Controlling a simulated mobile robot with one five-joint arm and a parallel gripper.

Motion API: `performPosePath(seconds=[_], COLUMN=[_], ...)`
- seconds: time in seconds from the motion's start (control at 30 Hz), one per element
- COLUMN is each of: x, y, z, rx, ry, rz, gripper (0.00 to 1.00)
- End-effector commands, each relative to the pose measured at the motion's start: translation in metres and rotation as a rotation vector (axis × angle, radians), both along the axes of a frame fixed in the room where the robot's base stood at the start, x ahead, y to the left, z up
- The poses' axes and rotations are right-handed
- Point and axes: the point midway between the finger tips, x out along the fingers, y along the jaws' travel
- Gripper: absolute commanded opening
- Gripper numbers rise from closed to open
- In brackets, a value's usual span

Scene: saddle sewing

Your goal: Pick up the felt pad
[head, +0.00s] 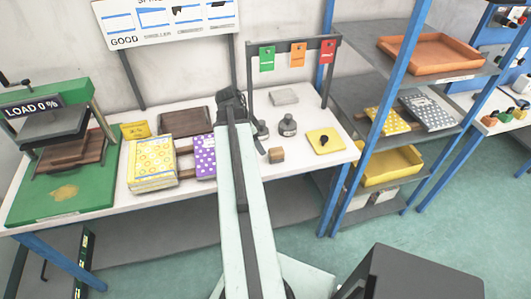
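A flat grey pad (284,97), which looks most like the felt pad, lies at the back of the white table (225,188), under the hanging tags. I cannot be sure of its material. My gripper (232,100) is the dark end of my pale arm, over the table to the left of the grey pad and apart from it in the picture. Its fingers are too small and dark to show whether they are open or shut. My arm hides part of the table's middle.
Patterned yellow (152,162) and purple (205,155) stacks, a dark brown slab (186,121) and a press (55,130) are left.

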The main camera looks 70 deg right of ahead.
Motion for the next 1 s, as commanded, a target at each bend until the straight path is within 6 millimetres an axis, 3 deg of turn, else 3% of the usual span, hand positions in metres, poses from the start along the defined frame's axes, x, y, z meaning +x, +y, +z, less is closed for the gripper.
performPosePath(seconds=[0.03, 0.17, 0.27, 0.5, 0.67, 1.0], x=[-0.021, -0.046, -0.048, -0.057, -0.058, -0.080], y=[-0.012, -0.025, -0.026, -0.031, -0.032, -0.044], z=[-0.001, 0.000, -0.001, -0.027, -0.028, -0.073], rx=[-0.019, -0.047, -0.049, -0.048, -0.048, -0.047], ry=[-0.002, -0.004, -0.006, -0.006, -0.005, -0.005], rz=[-0.076, -0.171, -0.181, -0.181, -0.180, -0.179], gripper=[0.66, 0.66, 0.66, 0.66, 0.66, 0.66])
